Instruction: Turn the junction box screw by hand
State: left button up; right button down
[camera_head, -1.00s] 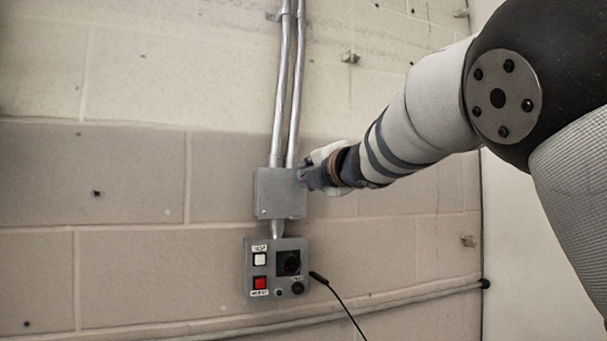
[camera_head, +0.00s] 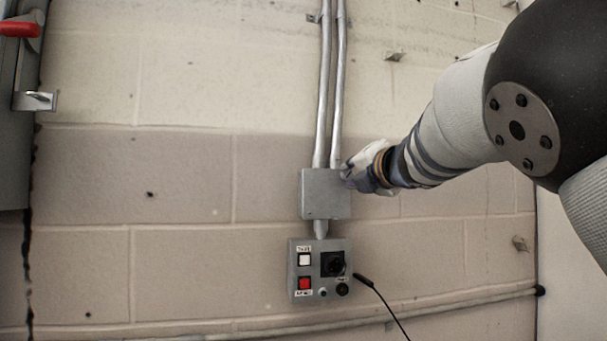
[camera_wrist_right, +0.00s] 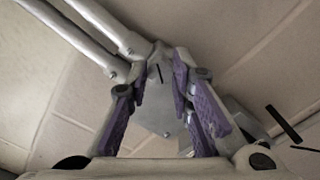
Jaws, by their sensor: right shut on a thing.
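The grey junction box (camera_head: 322,196) is on the wall below two conduits. My right gripper (camera_head: 347,175) is at its upper right corner. In the right wrist view the purple-padded fingers (camera_wrist_right: 160,80) stand at either side of the box's corner, with the grey cover (camera_wrist_right: 157,115) behind them. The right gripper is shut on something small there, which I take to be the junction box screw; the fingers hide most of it. A dark slot-like line (camera_wrist_right: 159,73) shows between the fingertips. My left gripper is in neither view.
A control panel (camera_head: 301,270) with white and red buttons and a black knob sits below the box, with a black cable (camera_head: 385,301) beside it. Two metal conduits (camera_head: 324,90) rise above the box. A grey cabinet with a red handle (camera_head: 18,29) stands at far left.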

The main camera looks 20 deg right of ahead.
jog(key=c, duration=1.4)
grip_release()
notch_tip(320, 180, up, 10)
jog(key=shift+r, duration=0.1)
